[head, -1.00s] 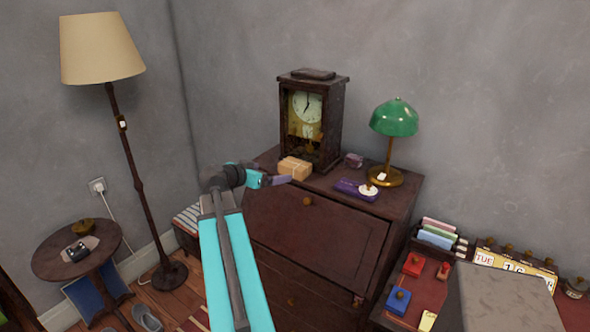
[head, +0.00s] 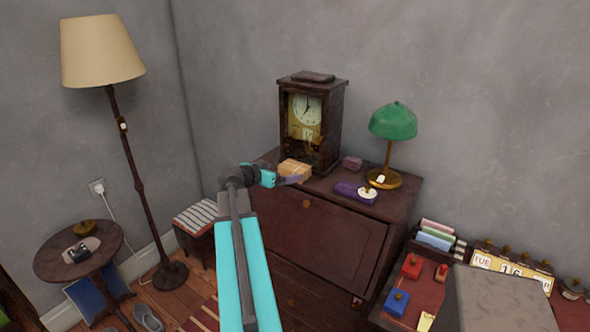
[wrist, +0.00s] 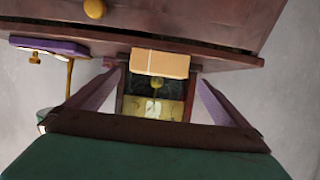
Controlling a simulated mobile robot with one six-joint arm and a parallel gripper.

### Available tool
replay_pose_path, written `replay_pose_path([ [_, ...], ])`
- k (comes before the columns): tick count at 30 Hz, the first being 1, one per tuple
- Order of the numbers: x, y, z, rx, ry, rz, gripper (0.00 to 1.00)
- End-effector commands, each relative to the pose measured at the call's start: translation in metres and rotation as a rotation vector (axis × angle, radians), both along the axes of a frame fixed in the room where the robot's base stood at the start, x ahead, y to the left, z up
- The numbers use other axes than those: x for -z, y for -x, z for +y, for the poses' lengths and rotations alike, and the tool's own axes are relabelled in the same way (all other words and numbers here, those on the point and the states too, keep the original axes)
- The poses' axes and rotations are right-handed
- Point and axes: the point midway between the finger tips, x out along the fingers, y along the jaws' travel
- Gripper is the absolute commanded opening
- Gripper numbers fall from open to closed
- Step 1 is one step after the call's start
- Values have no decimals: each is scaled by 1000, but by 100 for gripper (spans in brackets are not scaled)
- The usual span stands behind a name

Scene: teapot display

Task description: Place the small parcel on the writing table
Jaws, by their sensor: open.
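The small parcel (head: 295,168), a tan box with a pale string, lies on top of the dark wooden bureau (head: 330,184), in front of the clock. In the wrist view the parcel (wrist: 160,63) appears centred between the fingertips. My gripper (head: 284,179) is open and empty at the bureau's front edge, close to the parcel; its two purple fingers also show in the wrist view (wrist: 160,82). Whether they reach around the parcel I cannot tell. A desk with a red top (head: 424,291), possibly the writing table, stands at the lower right, partly hidden by a grey block.
A pendulum clock (head: 312,120) stands behind the parcel. A green lamp (head: 393,122) and a purple item (head: 352,191) are to its right. The desk holds stamps (head: 397,302), a card rack (head: 436,236) and a calendar (head: 510,268). Some red surface shows between the stamps.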

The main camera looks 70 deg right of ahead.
Motion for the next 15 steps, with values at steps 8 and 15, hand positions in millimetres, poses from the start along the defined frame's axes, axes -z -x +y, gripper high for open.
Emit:
replay_pose_path([
  [8, 10, 6, -24, 0, -1, 0, 100],
  [15, 11, 6, -24, -1, 0, 0, 100],
])
